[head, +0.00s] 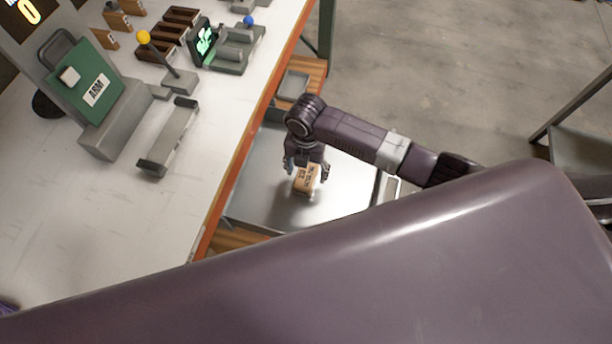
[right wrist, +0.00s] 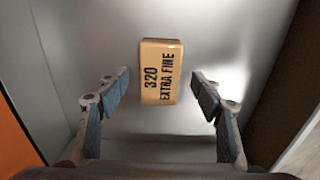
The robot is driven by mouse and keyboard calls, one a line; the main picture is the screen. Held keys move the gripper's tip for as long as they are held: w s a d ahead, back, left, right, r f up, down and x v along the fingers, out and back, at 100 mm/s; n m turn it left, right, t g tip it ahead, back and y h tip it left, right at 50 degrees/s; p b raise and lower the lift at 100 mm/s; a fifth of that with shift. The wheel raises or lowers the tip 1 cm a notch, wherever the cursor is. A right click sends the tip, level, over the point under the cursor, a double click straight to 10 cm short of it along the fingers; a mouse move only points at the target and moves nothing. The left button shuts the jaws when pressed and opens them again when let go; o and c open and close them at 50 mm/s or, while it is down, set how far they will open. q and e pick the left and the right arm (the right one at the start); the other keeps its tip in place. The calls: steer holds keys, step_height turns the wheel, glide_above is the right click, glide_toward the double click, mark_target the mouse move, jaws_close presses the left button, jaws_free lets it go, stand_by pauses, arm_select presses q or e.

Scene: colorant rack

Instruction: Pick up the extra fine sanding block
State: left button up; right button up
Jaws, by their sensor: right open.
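The extra fine sanding block (head: 306,181) is a small tan block lying in a metal tray (head: 262,190). In the right wrist view the block (right wrist: 161,72) shows black print reading "320 EXTRA FINE". My right gripper (head: 306,172) is over the tray at the block. In the right wrist view its two fingers (right wrist: 161,92) are spread wide, one to the left and one to the right of the block, with a gap on both sides. The gripper is open and empty. My left gripper is not in view.
A white table (head: 140,220) with an orange edge runs along the left. It holds a green "ARM" panel (head: 88,88), grey fixtures and a yellow-knobbed lever (head: 144,38). A small grey tray (head: 293,84) lies beyond the metal tray. Tray walls flank the right gripper.

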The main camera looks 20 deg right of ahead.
mark_target(306, 175)
steer(key=shift+f, duration=1.35)
steer(key=c, duration=1.2)
steer(key=shift+c, duration=0.2)
steer(key=shift+r, duration=0.1)
step_height(306, 175, up, 20)
steer(key=b, duration=0.1)
